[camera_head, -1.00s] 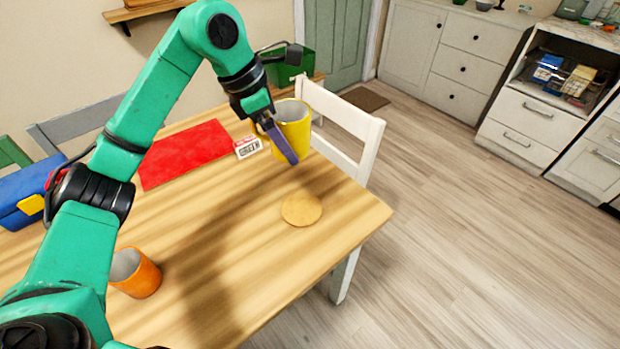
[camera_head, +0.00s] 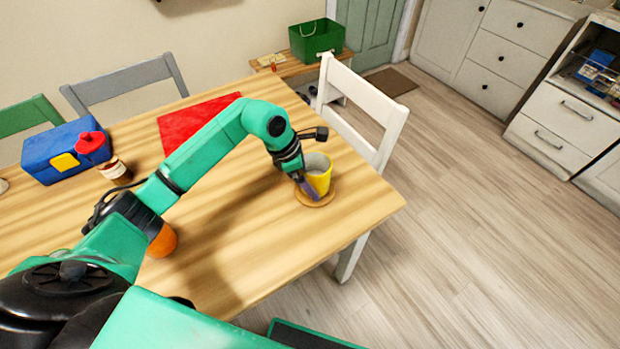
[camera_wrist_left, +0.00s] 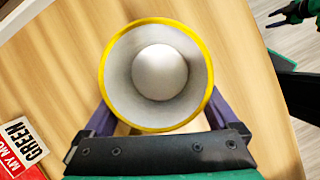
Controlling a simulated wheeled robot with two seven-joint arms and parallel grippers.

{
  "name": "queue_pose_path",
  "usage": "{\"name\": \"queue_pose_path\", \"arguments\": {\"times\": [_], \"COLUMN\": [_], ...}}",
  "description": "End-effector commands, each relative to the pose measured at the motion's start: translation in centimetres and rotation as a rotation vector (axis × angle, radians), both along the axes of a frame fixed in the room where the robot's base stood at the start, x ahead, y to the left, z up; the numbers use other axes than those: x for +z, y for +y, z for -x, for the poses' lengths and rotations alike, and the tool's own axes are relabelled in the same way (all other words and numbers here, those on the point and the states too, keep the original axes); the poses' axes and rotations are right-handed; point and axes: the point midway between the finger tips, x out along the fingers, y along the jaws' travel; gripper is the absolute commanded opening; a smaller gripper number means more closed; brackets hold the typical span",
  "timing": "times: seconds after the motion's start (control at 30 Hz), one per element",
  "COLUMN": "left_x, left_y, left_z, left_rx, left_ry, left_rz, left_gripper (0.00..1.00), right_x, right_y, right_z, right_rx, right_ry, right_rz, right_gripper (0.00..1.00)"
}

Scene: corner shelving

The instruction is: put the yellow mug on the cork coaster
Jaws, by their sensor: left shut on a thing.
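The yellow mug (camera_head: 321,180) is upright, over or on the round cork coaster (camera_head: 326,200) near the table's right end. I cannot tell whether its base touches the coaster. My left gripper (camera_head: 309,188) is shut on the mug, with its purple fingers on either side of it. In the left wrist view the mug (camera_wrist_left: 104,75) is seen from above, empty, and hides most of what lies under it. My right gripper (camera_wrist_left: 268,19) shows small at the top right of that view, with its fingers apart and empty.
An orange mug (camera_head: 162,242) stands partly behind my left arm. The table's front right is clear.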

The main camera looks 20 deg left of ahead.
Motion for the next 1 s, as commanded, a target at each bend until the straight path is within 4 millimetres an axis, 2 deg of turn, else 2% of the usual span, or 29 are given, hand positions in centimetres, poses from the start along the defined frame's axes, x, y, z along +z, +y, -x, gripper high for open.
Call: {"name": "queue_pose_path", "arguments": {"times": [0.07,0.37,0.4,0.63,0.7,0.77,0.87,1.0], "left_x": [-0.8,-1.2,-1.2,-1.0,-0.5,0.0,2.1,5.8], "left_y": [0.0,0.0,0.0,0.0,0.0,0.4,1.1,2.5], "left_z": [0.0,0.0,0.0,0.0,0.0,0.0,0.4,1.1], "left_rx": [-0.001,-0.001,-0.001,-0.001,-0.001,0.001,0.001,0.001], "left_ry": [-0.001,-0.003,-0.001,-0.001,-0.002,-0.005,-0.007,-0.008], "left_rz": [0.002,0.001,-0.001,-0.001,0.000,0.000,-0.002,-0.003], "left_gripper": [0.13,0.13,1.00,1.00,1.00,1.00,1.00,1.00], "right_x": [0.2,-0.4,-0.2,-0.1,0.4,0.0,-0.3,-0.7], "right_y": [-0.1,-0.1,-0.1,-0.1,-0.1,-0.1,-0.1,-0.1], "right_z": [0.0,0.0,0.0,0.1,0.1,0.1,0.1,0.2], "right_rx": [-0.001,-0.001,-0.001,0.000,0.000,0.000,0.000,0.001], "right_ry": [0.000,0.000,0.001,0.002,0.002,0.002,0.003,0.003], "right_rz": [0.001,0.002,0.002,0.001,0.001,0.001,0.002,0.002], "right_gripper": [0.50,0.50,0.50,0.50,0.50,0.50,0.50,0.50]}}
